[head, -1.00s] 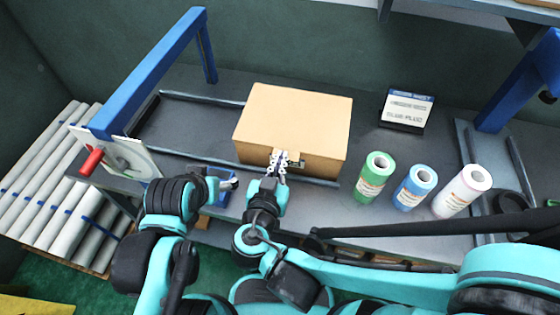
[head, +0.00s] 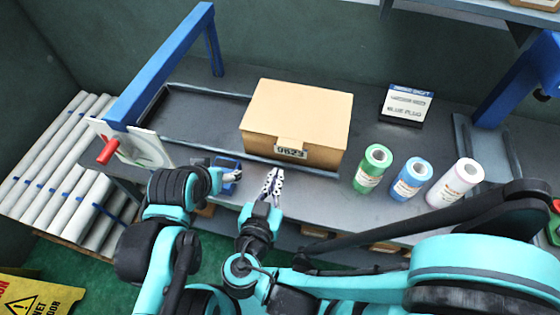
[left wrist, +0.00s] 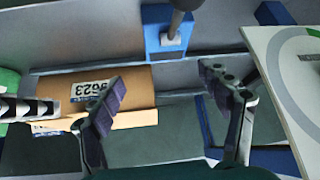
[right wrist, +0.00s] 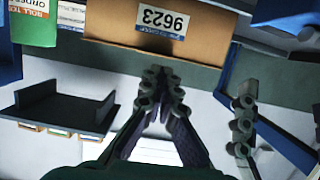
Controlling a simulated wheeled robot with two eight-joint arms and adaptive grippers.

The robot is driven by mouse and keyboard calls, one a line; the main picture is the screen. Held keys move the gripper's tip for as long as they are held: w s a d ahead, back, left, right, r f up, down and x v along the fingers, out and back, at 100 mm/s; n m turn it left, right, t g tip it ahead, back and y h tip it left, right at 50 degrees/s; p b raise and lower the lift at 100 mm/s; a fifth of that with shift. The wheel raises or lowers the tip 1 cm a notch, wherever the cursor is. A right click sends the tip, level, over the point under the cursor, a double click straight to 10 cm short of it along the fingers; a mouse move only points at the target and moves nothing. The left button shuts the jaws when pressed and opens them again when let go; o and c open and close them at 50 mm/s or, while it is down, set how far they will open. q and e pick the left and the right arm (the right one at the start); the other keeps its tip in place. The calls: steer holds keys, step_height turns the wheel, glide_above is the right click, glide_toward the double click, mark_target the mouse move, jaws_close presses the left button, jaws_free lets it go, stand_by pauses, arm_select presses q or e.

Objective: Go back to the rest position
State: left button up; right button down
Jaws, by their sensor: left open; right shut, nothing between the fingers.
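My right gripper (head: 273,180) is shut and empty, in front of the closed cardboard box on the bench and apart from it. It also shows in the right wrist view (right wrist: 164,80), pointing toward the box. My left gripper (head: 232,174) is near the bench's front edge, beside a small blue object (head: 226,188). The left wrist view shows the left gripper (left wrist: 170,95) open, with nothing between its fingers. The cardboard box (head: 296,112) has a label reading 9623 (head: 290,152) on its front.
Green (head: 373,170), blue (head: 411,180) and white (head: 454,184) rolls stand on the bench right of the box. A sign (head: 406,105) stands behind them. Blue frames (head: 160,65) rise at the sides. A red-handled panel (head: 140,148) is at left, near long white rolls (head: 55,150).

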steer(key=shift+s+f, duration=0.2)
steer(key=shift+s, duration=0.05)
steer(key=w+d+f+n+g+h, duration=0.1)
steer(key=w+d+f+g, duration=0.25)
steer(key=d, duration=0.45)
steer(key=s+d+r+g+y, duration=0.1)
steer(key=d+g+y, duration=0.1)
steer(key=d, duration=0.4)
steer(key=d+r+n+g+y, duration=0.1)
steer(key=d+r+g, duration=0.1)
steer(key=d, duration=0.4)
steer(key=shift+s+d+r+y, duration=0.15)
steer(key=shift+s+d+y, duration=0.25)
